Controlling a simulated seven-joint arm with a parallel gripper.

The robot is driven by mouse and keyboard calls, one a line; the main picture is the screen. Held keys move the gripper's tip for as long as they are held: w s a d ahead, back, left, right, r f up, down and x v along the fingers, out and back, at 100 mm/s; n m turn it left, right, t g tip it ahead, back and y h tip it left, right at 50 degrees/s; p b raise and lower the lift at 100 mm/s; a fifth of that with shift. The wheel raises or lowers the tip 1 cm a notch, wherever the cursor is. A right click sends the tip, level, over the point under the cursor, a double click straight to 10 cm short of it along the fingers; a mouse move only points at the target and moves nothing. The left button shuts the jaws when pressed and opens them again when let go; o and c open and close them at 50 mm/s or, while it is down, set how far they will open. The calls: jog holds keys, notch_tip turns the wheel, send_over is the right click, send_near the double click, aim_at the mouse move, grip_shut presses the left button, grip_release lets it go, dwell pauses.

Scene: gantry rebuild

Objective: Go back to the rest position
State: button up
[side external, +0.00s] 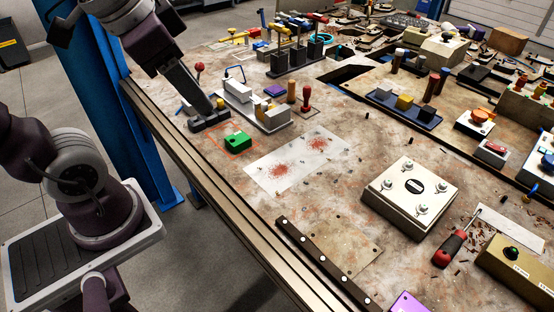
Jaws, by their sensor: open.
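My gripper (209,122) is at the upper left of the worktable (345,195), at the lower end of my dark arm. It is open, and I see nothing between its fingers. A green block (237,143) lies just to the lower right of it, inside a thin orange-red outline on the table. The block looks apart from the fingers. How high the fingers are above the table is hard to tell.
A grey-white fixture (255,107) stands close to the right of my gripper, with a red-topped peg (307,97) beyond. A white sheet with red specks (296,163), a metal box (410,197) and a screwdriver (452,243) lie nearer. A blue post (115,90) stands at left.

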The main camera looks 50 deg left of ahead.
jog(key=s, duration=0.1)
jog(key=s+f+n, duration=0.1)
jog(key=s, duration=0.1)
jog(key=s+d+f+n, duration=0.1)
jog(key=shift+s+f+t, duration=0.25)
jog(key=shift+s+t, duration=0.05)
dwell(0.5)
